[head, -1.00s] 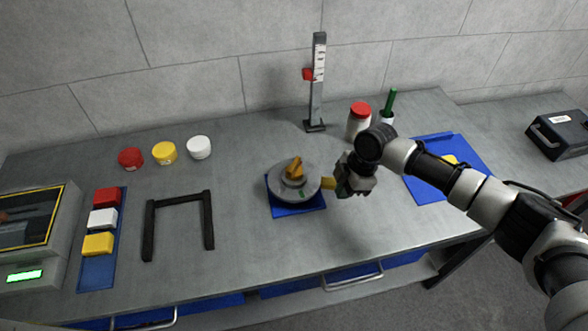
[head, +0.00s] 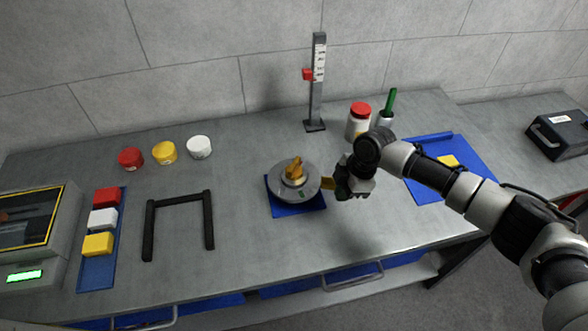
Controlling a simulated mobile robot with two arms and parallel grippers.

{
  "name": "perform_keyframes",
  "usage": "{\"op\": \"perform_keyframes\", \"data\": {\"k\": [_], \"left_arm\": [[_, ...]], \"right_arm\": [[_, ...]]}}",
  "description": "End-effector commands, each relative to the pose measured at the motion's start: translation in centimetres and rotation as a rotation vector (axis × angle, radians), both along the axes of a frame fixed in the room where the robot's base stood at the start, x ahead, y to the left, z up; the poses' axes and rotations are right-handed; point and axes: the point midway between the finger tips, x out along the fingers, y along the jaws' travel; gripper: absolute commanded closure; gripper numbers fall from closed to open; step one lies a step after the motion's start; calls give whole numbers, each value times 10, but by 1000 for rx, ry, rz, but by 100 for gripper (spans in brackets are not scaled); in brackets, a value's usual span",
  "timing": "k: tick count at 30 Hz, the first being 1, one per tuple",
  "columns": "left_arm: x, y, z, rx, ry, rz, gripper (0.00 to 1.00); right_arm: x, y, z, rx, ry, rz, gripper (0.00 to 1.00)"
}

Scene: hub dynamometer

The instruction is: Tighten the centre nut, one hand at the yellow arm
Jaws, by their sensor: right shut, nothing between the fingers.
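The hub is a round grey disc (head: 282,181) on a blue base (head: 297,211), right of the table's middle. The orange-yellow centre nut (head: 294,169) stands on top of it. My left gripper is not in view.
A black frame (head: 149,232) lies left of the hub. A gauge post (head: 317,95) stands behind it. A red-lidded jar (head: 357,126) and a green-handled tool (head: 390,102) are close behind my right wrist. A blue mat (head: 428,190) lies to the right.

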Motion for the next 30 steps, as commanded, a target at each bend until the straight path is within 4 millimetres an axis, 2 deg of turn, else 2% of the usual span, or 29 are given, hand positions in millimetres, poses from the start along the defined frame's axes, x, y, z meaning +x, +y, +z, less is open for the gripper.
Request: {"op": "perform_keyframes", "data": {"k": [30], "left_arm": [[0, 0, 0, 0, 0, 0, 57]], "right_arm": [[-1, 1, -41, 0, 1, 1, 100]]}}
